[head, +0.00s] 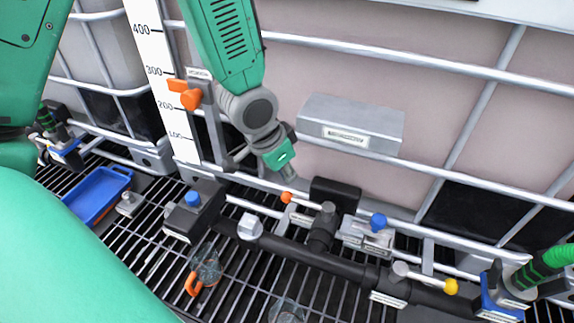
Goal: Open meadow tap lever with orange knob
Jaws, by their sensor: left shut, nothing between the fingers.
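A small orange knob (287,197) sits at the end of a short grey lever (304,202) on the black pipe manifold, near the middle of the head view. The lever runs right from the knob toward a grey pivot cap (328,208). My left gripper (284,172) reaches down from above, shut and empty, with its tip just above the orange knob in the picture. I cannot tell whether it touches the knob. The labels are too small to read. My right gripper is not in view.
Another lever with a yellow knob (451,287) is at lower right. Blue knobs (378,222) stand on the manifold. An orange clamp (186,92) is on the level scale. A clear cup with an orange handle (194,285) and a blue tray (96,196) are below. Grey tote bars run behind.

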